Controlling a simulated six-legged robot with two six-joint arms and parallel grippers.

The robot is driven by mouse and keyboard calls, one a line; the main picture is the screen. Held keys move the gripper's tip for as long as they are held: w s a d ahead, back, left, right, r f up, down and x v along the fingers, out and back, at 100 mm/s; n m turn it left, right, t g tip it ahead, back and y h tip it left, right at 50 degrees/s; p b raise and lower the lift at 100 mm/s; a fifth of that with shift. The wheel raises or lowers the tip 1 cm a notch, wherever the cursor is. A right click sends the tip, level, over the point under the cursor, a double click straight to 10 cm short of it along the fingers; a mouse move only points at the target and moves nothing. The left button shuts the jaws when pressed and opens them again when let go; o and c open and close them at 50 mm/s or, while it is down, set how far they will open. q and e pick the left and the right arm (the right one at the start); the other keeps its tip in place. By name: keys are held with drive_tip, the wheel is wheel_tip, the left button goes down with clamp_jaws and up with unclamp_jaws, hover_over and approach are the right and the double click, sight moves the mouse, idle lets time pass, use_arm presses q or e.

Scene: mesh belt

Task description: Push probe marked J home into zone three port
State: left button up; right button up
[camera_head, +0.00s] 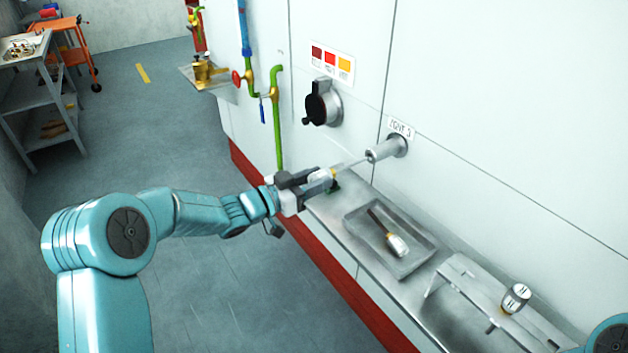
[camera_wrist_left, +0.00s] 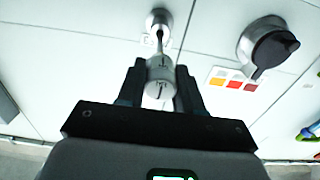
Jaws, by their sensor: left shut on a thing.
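My left gripper (camera_head: 312,184) is shut on the probe (camera_head: 331,175), which has a pale handle and a thin metal rod. In the left wrist view the probe (camera_wrist_left: 160,70) shows between the gripper's fingers, with a dark J-like mark on its handle. The rod points at the zone three port (camera_head: 385,149), a grey metal tube sticking out of the white wall under a "ZONE 3" label. The port also shows in the left wrist view (camera_wrist_left: 159,20). The rod's tip is at the port's mouth; I cannot tell how far inside it is. My right gripper is out of view.
A metal tray (camera_head: 365,228) on the ledge holds another probe (camera_head: 396,244). A metal rack (camera_head: 465,272) at right carries a further probe (camera_head: 515,297). A black-handled round fitting (camera_head: 322,103) and a green pipe (camera_head: 277,125) are left of the port.

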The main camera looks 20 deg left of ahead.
sight(334, 172)
use_arm(q)
drive_tip(key=shift+w+d, duration=0.3)
drive_tip(key=shift+w, duration=0.1)
drive_tip(key=shift+w+d, duration=0.2)
drive_tip(key=shift+w, duration=0.1)
drive_tip(key=shift+x, duration=1.75)
drive_tip(key=shift+p+x, duration=0.65)
drive_tip(key=shift+x, duration=2.1)
drive_tip(key=o, duration=1.1)
drive_tip(key=shift+c, duration=0.2)
drive_tip(key=b+v, duration=0.3)
drive_tip(key=v, duration=1.3)
drive_tip(key=shift+s, duration=0.2)
drive_tip(key=shift+a, duration=0.1)
